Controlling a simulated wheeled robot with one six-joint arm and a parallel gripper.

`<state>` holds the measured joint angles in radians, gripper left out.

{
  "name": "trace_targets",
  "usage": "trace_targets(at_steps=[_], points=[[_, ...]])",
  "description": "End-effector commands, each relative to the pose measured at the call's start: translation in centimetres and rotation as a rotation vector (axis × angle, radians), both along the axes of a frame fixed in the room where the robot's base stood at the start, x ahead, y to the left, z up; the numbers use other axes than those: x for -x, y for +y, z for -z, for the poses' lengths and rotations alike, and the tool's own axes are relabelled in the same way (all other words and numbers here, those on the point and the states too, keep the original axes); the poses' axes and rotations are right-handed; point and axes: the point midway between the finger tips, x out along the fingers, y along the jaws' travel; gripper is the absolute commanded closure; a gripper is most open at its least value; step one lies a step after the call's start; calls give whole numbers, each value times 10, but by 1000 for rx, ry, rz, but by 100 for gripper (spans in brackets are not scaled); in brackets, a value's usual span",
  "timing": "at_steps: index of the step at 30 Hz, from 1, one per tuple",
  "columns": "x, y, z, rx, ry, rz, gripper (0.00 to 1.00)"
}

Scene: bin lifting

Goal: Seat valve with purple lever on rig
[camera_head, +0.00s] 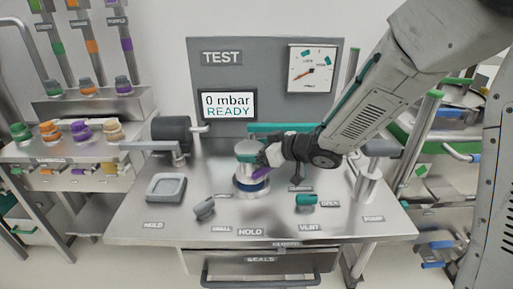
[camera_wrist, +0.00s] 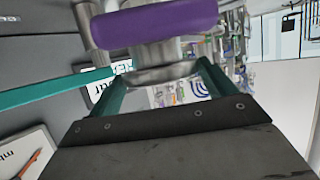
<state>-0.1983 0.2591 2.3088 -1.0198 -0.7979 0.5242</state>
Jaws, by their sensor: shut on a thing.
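The valve (camera_head: 247,152) is a metal body with a purple lever (camera_head: 262,172). It is upright at the rig (camera_head: 252,188), a round metal seat with a dark blue ring on the bench. My gripper (camera_head: 272,154) reaches in from the right and is shut on the valve. In the wrist view the purple lever (camera_wrist: 155,24) crosses the top, and the metal valve body (camera_wrist: 150,62) sits between the teal fingers of my gripper (camera_wrist: 160,82). Whether the valve's underside touches the seat cannot be told.
A test panel (camera_head: 222,75) behind reads "0 mbar READY", with a gauge (camera_head: 311,69). A teal bar (camera_head: 290,128) runs behind my gripper. A grey tray (camera_head: 166,188), a dark handle (camera_head: 204,209), a teal knob (camera_head: 306,200) and a pump (camera_head: 369,182) stand on the bench. Its front is mostly clear.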

Motion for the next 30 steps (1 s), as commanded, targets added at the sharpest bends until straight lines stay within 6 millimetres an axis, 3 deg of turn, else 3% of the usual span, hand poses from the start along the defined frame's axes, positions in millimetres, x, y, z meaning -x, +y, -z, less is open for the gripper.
trace_targets(at_steps=[30], points=[[-1, 0, 8, -2, -2, -1, 88]])
